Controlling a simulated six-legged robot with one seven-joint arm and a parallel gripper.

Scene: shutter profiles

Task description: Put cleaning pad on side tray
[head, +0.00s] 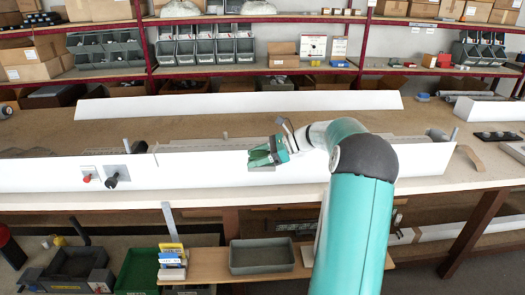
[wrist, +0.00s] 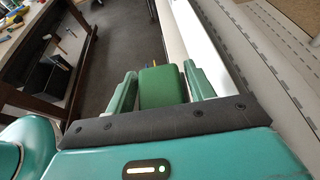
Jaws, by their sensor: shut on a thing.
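The cleaning pad, a green block (wrist: 161,87), sits between the two fingers of my gripper (wrist: 161,90) in the wrist view. The gripper is shut on it. In the head view my gripper (head: 263,154) is at the front of the long white profile on the bench, and the pad is hard to tell from the green fingers. The likely side tray, a shallow grey tray (head: 262,268), stands on a wooden board below the bench edge, lower than my gripper. Its visible inside looks empty.
The white profile (head: 50,173) runs along the bench, with a red knob (head: 87,178) and a black knob (head: 112,181) on its front. Small yellow and blue boxes (head: 172,262) stand left of the tray. A green crate (head: 137,271) is farther left. My arm covers the area right of the tray.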

